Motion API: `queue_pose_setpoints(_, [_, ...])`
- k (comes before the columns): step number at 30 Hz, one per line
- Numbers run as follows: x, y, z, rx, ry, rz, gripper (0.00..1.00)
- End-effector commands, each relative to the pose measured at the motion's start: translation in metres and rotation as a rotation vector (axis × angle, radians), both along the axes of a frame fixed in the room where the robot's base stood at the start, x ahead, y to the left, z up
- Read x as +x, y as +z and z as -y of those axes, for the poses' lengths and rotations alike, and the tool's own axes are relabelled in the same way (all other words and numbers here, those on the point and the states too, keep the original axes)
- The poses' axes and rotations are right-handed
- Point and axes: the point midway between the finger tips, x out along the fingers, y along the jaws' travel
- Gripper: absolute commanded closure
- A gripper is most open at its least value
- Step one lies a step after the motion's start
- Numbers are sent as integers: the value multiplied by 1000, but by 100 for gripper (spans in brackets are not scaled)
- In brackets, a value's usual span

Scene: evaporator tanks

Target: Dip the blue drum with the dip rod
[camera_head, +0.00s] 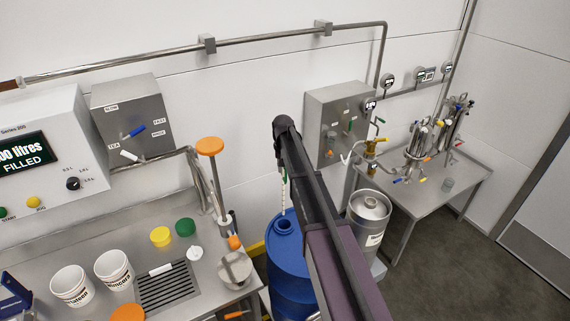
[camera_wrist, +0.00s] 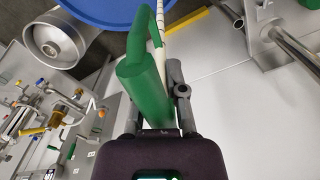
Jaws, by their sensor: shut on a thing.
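The blue drum (camera_head: 291,262) stands on the floor right of the steel bench, partly hidden by my arm. It has a dark round opening (camera_head: 285,226) in its top. The dip rod (camera_head: 283,197) is a pale marked rod hanging roughly upright over the drum top; I cannot tell whether its tip is in the opening. In the wrist view the rod has a thick green handle (camera_wrist: 142,82), and its marked part runs up toward the blue drum (camera_wrist: 104,9). My gripper (camera_wrist: 156,108) is shut on the green handle. My arm mostly hides the gripper in the head view.
A steel keg (camera_head: 369,213) stands close right of the drum. A steel table (camera_head: 440,185) with metal fittings is further right. The left bench holds white buckets (camera_head: 113,268), coloured caps and a drain grate (camera_head: 165,286). A control box (camera_head: 338,125) hangs on the wall behind my arm.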

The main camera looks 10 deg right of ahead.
Motion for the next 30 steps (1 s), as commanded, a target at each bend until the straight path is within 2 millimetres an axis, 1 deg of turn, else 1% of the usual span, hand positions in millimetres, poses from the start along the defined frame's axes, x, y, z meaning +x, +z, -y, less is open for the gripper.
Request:
queue_pose_setpoints(1, [-4, 7, 0, 0, 19, 0, 100])
queue_pose_setpoints(6, [-16, 25, -1, 0, 127, 0, 100])
queue_pose_setpoints(12, [-28, 40, -2, 0, 250, 0, 100])
queue_pose_setpoints(17, [-30, 41, -2, 0, 285, 0, 100])
queue_pose_setpoints(30, [-30, 39, -1, 0, 283, 0, 100])
